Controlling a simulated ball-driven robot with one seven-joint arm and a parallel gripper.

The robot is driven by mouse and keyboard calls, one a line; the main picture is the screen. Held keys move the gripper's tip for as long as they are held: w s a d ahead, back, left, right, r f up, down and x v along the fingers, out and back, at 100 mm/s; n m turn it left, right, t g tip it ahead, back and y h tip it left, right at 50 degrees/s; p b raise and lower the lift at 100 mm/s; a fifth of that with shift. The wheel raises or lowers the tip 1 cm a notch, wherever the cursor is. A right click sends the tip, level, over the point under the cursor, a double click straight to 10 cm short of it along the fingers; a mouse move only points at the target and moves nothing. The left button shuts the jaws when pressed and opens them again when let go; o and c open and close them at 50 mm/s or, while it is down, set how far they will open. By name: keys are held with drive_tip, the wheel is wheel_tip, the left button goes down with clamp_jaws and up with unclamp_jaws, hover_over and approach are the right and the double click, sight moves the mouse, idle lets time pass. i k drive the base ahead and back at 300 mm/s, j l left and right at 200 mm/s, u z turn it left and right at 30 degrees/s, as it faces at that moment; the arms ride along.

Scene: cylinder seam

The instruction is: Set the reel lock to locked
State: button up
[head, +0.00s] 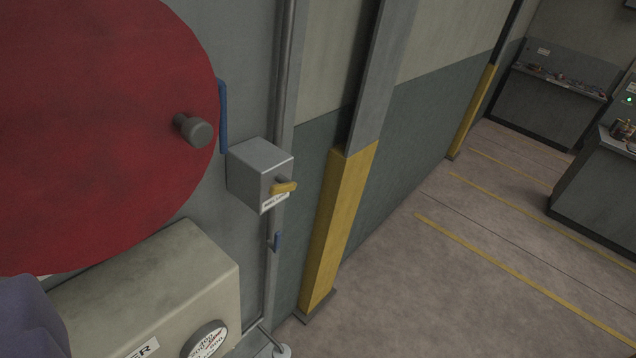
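A grey box (258,172) is mounted on the wall panel right of a large red reel disc (95,130). A short yellow lever (284,187) sticks out from the box's front and lies roughly level. A small white label (274,202) below it is only partly readable, so I cannot tell which setting the lever marks. The reel carries a grey crank knob (195,130) near its right edge. My gripper is not in view.
A beige cabinet (150,290) with a round dial (206,341) stands below the reel. A yellow-based post (338,225) stands to the right. Striped floor (440,270) is open; benches stand beyond.

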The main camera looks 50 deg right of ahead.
sight(285, 185)
drive_tip(key=l+z, duration=0.15)
drive_tip(key=z, duration=0.2)
drive_tip(key=l+z, duration=0.2)
drive_tip(key=z, duration=0.15)
drive_tip(key=k, duration=0.05)
